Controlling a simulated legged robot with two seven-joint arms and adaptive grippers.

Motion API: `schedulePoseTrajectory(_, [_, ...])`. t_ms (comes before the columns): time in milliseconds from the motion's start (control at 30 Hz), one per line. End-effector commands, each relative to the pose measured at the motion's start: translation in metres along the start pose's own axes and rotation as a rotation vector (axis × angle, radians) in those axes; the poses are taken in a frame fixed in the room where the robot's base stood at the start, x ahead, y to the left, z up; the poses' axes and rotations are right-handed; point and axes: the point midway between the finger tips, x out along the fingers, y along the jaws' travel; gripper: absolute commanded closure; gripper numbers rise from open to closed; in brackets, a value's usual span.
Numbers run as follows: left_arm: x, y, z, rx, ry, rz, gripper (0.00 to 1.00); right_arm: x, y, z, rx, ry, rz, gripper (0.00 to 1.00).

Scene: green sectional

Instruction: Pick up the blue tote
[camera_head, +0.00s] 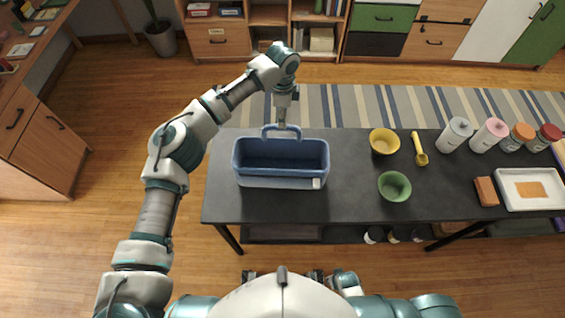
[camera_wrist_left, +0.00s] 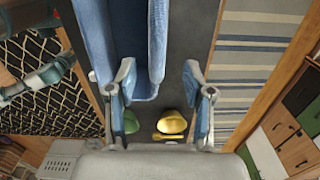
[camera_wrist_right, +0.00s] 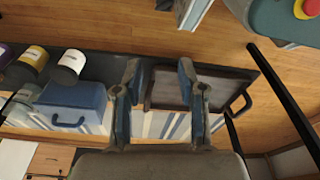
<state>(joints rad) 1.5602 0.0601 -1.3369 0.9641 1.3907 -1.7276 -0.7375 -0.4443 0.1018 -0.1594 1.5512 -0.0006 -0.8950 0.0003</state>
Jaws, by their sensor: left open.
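The blue tote (camera_head: 282,181) stands upright on the dark table, left of centre in the head view, and looks empty. Its raised handle (camera_head: 281,129) is on the far side. My left gripper (camera_head: 282,122) comes down from above at that handle. My right gripper (camera_wrist_right: 160,85) is open and empty in the right wrist view, away from the tote.
On the table (camera_head: 345,200), right of the tote, are a yellow bowl (camera_head: 384,141), a yellow scoop (camera_head: 419,150), a green bowl (camera_head: 394,186), several jars, a brown block (camera_head: 486,191) and a white tray (camera_head: 510,205). A blue box (camera_wrist_right: 75,105) shows in the right wrist view.

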Motion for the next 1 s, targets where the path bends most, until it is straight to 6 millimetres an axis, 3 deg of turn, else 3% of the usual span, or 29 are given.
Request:
schedulePoseTrajectory(400, [0.052, 0.001, -0.002, -0.001, 0.002, 0.001, 0.48, -0.008, 0.0, -0.011, 0.002, 0.004, -0.001, 0.6])
schedulePoseTrajectory(667, [0.054, 0.001, -0.004, -0.001, 0.0, 0.0, 0.48, -0.011, -0.001, -0.011, 0.002, 0.005, -0.002, 0.6])
schedulePoseTrajectory(867, [0.054, 0.001, -0.004, 0.0, 0.001, 0.0, 0.95, -0.011, -0.001, -0.009, 0.003, 0.002, -0.002, 0.6])
schedulePoseTrajectory(900, [0.054, 0.001, -0.004, 0.0, 0.001, 0.0, 1.0, -0.01, -0.001, -0.009, 0.003, 0.001, -0.002, 0.6])
schedulePoseTrajectory(1000, [0.054, 0.001, -0.003, 0.0, 0.002, 0.0, 1.0, -0.01, -0.001, -0.007, 0.003, -0.001, -0.001, 0.6])
